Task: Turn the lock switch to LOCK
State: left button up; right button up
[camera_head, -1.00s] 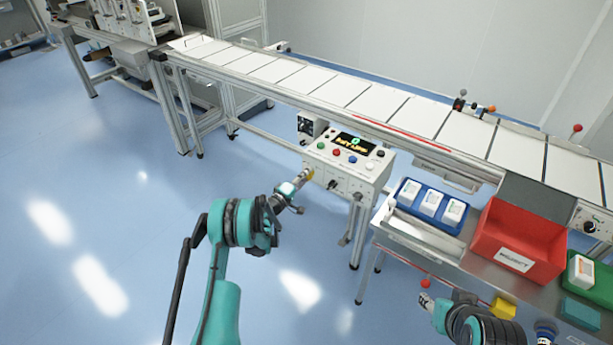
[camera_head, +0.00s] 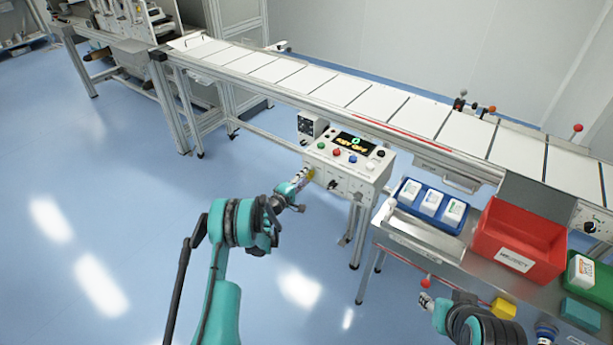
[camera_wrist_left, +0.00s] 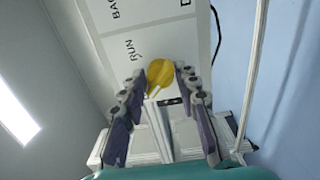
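A yellow lock switch knob (camera_wrist_left: 160,72) sits on the white face of the control box (camera_head: 352,178). In the left wrist view a pale pointer line on it is visible, with the word RUN printed nearby. My left gripper (camera_wrist_left: 160,77) is open, with its two fingers on either side of the knob and a gap visible at each side. In the head view this gripper (camera_head: 306,178) is at the left end of the box's front and mostly hides the knob. My right gripper (camera_head: 427,300) is low at the bottom right, small and unclear, away from the box.
The box top has coloured buttons and a lit display (camera_head: 355,142). A conveyor (camera_head: 330,90) runs behind it. To the right, a metal table holds a blue tray (camera_head: 410,189) with white packs and a red bin (camera_head: 553,262). The floor at left is open.

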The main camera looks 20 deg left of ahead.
pick_arm(q)
jog(key=shift+o, duration=0.8)
jog(key=v, duration=0.7)
jog(key=shift+s, duration=0.25)
jog(key=shift+a, duration=0.1)
